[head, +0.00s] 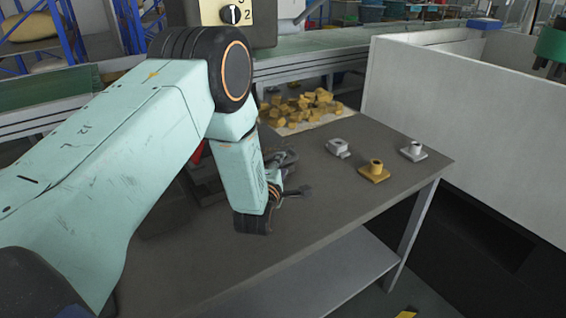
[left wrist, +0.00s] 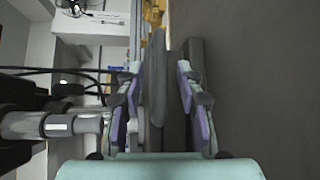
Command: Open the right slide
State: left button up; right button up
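My left arm comes in from the left in the head view, and my left gripper (head: 285,175) is low over the grey table. In the left wrist view the fingers of the left gripper (left wrist: 160,85) are spread apart, with purple pads facing each other. A dark grey upright bar (left wrist: 159,75) shows between the fingers; I cannot tell whether they touch it. A dark device with a red part (head: 197,155) sits behind my left forearm, mostly hidden. No part can be clearly made out as the right slide. My right gripper is not in view.
The grey table (head: 330,215) carries a pile of yellow blocks (head: 300,106) at the back. A grey part (head: 338,147), a yellow part (head: 375,171) and a silver part (head: 413,151) stand to the right. A white partition (head: 460,115) rises beyond the right edge. The table's front right is clear.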

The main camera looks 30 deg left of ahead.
aim_at(282, 165)
pick_arm(q)
jog(key=x, duration=0.2)
jog(key=shift+w+f, duration=0.3)
jog(key=shift+w+r, duration=0.1)
jog(key=shift+r, duration=0.05)
jog(key=shift+s+r, duration=0.25)
jog(key=shift+r, duration=0.1)
jog(key=shift+w+a+f, duration=0.15)
jog(key=shift+w+f, duration=0.3)
jog(key=shift+w, duration=0.05)
jog(key=shift+c, duration=1.3)
jog(key=shift+s+r, duration=0.3)
jog(key=shift+c, duration=2.3)
jog(key=shift+w, duration=0.1)
grip_shut()
